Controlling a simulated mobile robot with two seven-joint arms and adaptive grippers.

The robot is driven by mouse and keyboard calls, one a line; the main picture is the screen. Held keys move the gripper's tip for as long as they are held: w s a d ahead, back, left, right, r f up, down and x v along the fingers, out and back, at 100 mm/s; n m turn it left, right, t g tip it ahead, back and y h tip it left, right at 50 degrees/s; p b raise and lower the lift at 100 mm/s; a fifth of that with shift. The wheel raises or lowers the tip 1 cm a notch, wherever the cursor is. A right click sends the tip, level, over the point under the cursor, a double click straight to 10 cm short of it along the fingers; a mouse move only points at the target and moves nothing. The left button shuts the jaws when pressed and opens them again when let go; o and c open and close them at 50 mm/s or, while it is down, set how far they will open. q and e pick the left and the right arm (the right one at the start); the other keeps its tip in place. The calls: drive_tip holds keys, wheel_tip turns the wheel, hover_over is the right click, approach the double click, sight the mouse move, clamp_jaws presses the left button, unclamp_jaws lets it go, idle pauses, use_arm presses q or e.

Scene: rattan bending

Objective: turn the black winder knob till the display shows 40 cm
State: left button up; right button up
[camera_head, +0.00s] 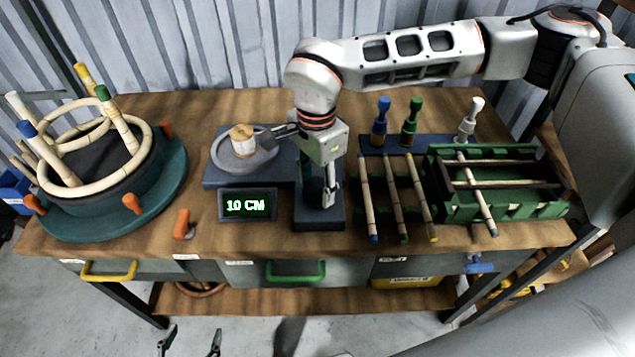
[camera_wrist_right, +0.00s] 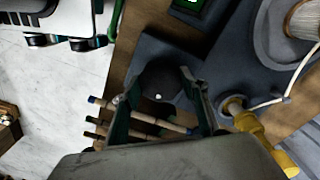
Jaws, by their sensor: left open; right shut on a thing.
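The display (camera_head: 246,205) reads 10 CM in green on the front of the winder. The winder's dark base (camera_head: 305,217) carries a grey round plate (camera_head: 232,158) with a wound spool (camera_head: 242,138). The black knob (camera_wrist_right: 160,84) shows in the right wrist view as a dark round shape with a small white dot. My right gripper (camera_head: 329,197) points down over the winder base, its fingers (camera_wrist_right: 156,88) shut on either side of the knob. In the head view the gripper hides the knob. My left gripper (camera_head: 190,342) is open and empty, low in front of the bench.
A teal round stand (camera_head: 165,190) with a rattan frame and orange clamps fills the bench's left. Rattan sticks (camera_head: 397,195), a green rack (camera_head: 520,205) and a holder with blue, green (camera_head: 411,120) and white tools are at right. An orange peg (camera_head: 182,222) stands near the front edge.

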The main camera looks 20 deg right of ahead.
sight(316, 188)
drive_tip(key=m, duration=0.3)
drive_tip(key=shift+w, duration=0.1)
drive_tip(key=shift+m, duration=1.7)
drive_tip(key=o, duration=1.1)
wheel_tip(316, 188, up, 12)
drive_tip(key=shift+r, duration=0.1)
